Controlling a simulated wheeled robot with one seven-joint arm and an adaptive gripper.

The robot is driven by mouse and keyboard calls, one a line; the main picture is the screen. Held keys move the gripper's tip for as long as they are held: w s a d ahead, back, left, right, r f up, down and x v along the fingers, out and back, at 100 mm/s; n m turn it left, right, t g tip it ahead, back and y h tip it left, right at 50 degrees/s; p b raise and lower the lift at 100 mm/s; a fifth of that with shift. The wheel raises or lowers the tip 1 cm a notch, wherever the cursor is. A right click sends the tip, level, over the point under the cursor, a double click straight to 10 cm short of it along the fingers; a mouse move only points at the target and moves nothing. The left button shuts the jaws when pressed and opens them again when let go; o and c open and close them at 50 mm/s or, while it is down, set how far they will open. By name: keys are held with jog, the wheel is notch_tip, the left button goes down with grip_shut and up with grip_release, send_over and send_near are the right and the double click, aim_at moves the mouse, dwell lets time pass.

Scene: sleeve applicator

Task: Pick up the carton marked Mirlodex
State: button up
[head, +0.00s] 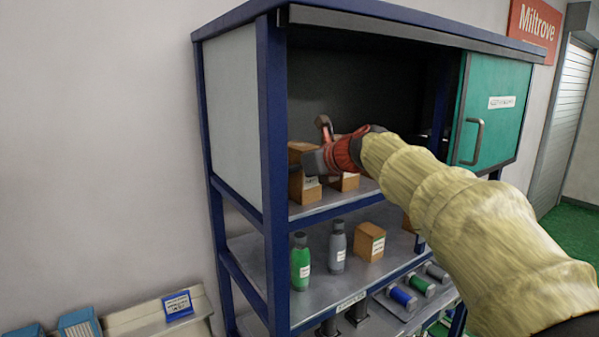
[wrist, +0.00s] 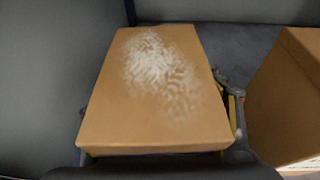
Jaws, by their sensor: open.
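My gripper (head: 313,145) is open, inside the upper shelf bay over the cartons. In the wrist view a brown carton (wrist: 150,95) with a whitish patch on its top face fills the space in front of the gripper. One finger shows along its right side; the other finger is hidden. In the head view this looks like the left carton (head: 304,190), partly covered by the gripper. A second brown carton (wrist: 287,105) stands to its right, apart from it; it also shows in the head view (head: 346,183). No label is readable, so I cannot tell which is marked Mirlodex.
The blue-framed cabinet (head: 272,130) has a side panel close on the left and a teal sliding door (head: 492,105) on the right. The shelf below holds a green bottle (head: 300,263), a grey bottle (head: 337,248) and another carton (head: 370,242).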

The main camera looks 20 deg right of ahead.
jog(key=shift+s+r, duration=0.15)
jog(key=shift+s, duration=0.1)
jog(key=shift+c, duration=0.7)
jog(key=shift+w, duration=0.1)
jog(key=shift+c, duration=1.2)
jog(key=c, duration=1.1)
jog(key=shift+c, duration=0.5)
